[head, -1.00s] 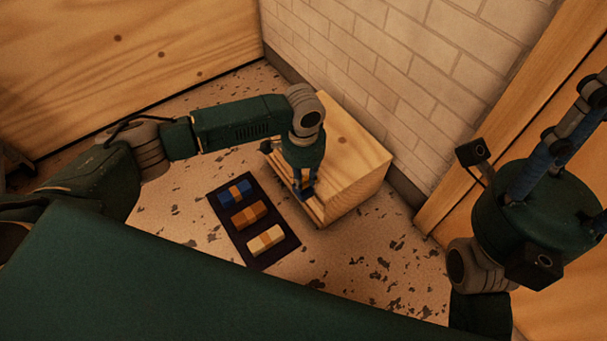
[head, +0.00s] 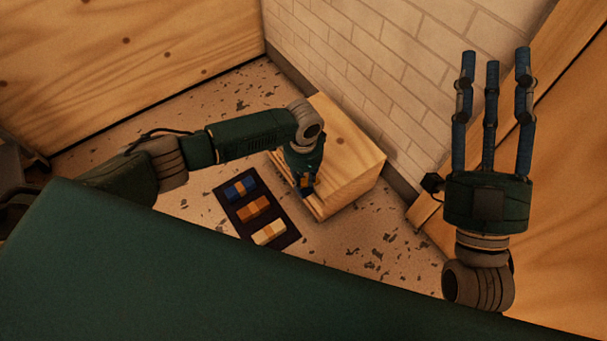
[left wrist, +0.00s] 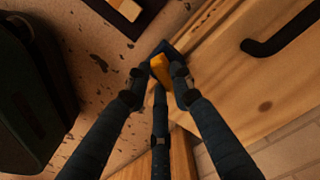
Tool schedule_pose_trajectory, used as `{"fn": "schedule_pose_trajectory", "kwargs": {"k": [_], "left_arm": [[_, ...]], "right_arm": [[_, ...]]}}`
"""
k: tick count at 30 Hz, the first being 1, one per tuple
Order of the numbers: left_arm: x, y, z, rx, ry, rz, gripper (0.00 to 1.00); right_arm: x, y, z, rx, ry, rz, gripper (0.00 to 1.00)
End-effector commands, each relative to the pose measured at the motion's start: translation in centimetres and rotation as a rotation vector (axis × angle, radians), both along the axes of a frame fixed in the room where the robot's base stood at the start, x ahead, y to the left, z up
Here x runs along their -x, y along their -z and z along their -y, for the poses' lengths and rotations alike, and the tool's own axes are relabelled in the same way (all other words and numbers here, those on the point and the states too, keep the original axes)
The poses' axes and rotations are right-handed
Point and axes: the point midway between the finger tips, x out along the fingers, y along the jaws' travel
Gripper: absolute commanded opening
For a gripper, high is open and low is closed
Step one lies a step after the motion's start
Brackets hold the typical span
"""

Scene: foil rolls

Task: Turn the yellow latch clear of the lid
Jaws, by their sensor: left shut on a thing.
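The yellow latch (left wrist: 160,70) shows in the left wrist view, at the edge of a wooden panel, with a dark blue piece just beyond it. My left gripper (left wrist: 164,78) has its fingers closed around the latch. In the head view my left gripper (head: 306,188) is low at the near-left side of the wooden box (head: 345,165) and mostly hides the latch. I cannot tell which panel is the lid. My right gripper (head: 493,65) is raised at the right, empty, its three fingers apart and pointing up.
A dark mat (head: 279,239) with blue, orange-brown and cream blocks lies on the speckled floor left of the box. A dark handle (left wrist: 283,35) sits on the wooden panel. A brick wall (head: 390,80) stands close behind the box. Bare floor (head: 355,240) lies in front.

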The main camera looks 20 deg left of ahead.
Motion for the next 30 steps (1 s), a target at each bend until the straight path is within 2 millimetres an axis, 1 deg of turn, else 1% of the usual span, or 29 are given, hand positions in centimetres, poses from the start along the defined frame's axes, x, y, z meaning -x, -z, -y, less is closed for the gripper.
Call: {"fn": "schedule_pose_trajectory", "kwargs": {"k": [3,6,10,15,20,23,27,30], "left_arm": [[0.0,-0.2,0.1,0.002,0.032,0.000,0.00],[0.0,-0.2,0.1,0.002,0.059,-0.001,0.00],[0.1,-0.2,0.0,0.002,0.097,-0.001,0.00],[0.0,-0.2,0.0,0.002,0.155,0.000,0.00],[0.0,-0.2,0.0,0.002,0.226,0.000,0.00],[0.1,-0.2,0.0,0.003,0.290,-0.001,0.00],[0.1,-0.2,-0.1,0.003,0.417,-0.001,0.00],[0.1,-0.2,-0.1,0.003,0.512,0.000,0.00]], "right_arm": [[-1.6,2.4,-0.1,0.038,0.008,-0.132,0.40],[-2.6,4.4,-0.1,0.065,0.013,-0.228,0.40],[-3.3,6.9,0.0,0.095,0.020,-0.339,0.40],[-3.8,10.0,0.2,0.130,0.026,-0.471,0.40],[-3.9,12.9,0.6,0.162,0.034,-0.595,0.40],[-3.6,15.0,1.0,0.185,0.039,-0.687,0.40],[-2.7,18.5,1.7,0.223,0.048,-0.839,0.40],[-1.9,20.5,2.1,0.246,0.053,-0.930,0.40]]}}
